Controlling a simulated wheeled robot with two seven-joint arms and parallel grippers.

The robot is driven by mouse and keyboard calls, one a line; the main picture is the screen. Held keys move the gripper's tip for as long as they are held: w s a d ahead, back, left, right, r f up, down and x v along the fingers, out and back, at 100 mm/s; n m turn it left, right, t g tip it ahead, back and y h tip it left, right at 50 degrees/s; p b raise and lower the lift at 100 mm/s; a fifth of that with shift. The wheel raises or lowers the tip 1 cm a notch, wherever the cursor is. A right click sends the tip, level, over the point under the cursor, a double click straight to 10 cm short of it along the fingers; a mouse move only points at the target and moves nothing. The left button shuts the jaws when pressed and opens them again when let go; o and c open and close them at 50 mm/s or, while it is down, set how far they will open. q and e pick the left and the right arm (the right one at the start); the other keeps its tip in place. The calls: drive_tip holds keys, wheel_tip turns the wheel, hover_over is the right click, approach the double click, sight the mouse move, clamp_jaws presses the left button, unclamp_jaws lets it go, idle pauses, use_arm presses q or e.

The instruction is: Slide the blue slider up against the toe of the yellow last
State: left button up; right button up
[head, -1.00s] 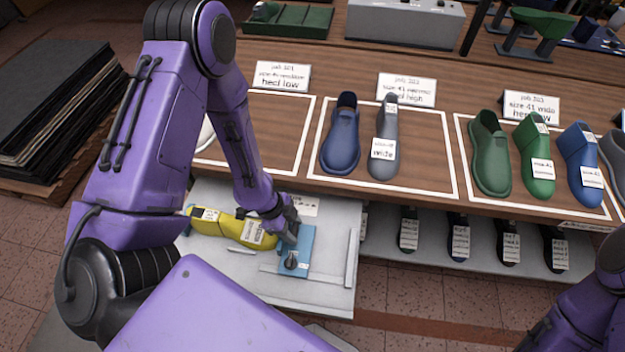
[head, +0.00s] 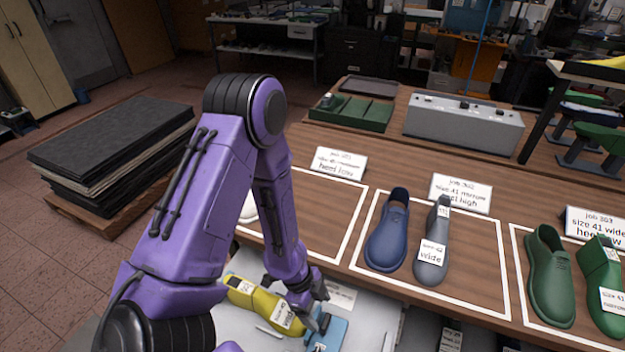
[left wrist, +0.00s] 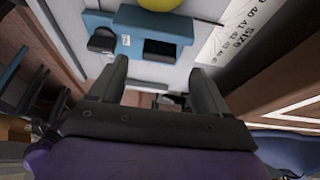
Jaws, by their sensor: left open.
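The yellow last (head: 262,303) lies on the light grey measuring board (head: 236,325), with a white label on it. The blue slider (head: 329,334) is on the board at the last's right end, partly cut off by the frame's bottom edge. In the left wrist view the blue slider (left wrist: 130,38) has a dark knob and a dark slot, close to the yellow last (left wrist: 160,4). I cannot tell whether they touch. My left gripper (head: 318,316) is open and empty over the slider's edge; its fingers (left wrist: 158,75) show apart in the wrist view. My right gripper is out of view.
On the wooden bench, a blue shoe (head: 387,232) and a grey last (head: 432,242) stand inside a white outline, with green ones at right. A printed card (head: 341,296) lies beside the slider. A stack of dark sheets (head: 110,145) stands at left.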

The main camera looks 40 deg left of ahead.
use_arm(q)
drive_tip(key=p+v, duration=0.1)
drive_tip(key=v, duration=0.4)
drive_tip(key=shift+r, duration=0.15)
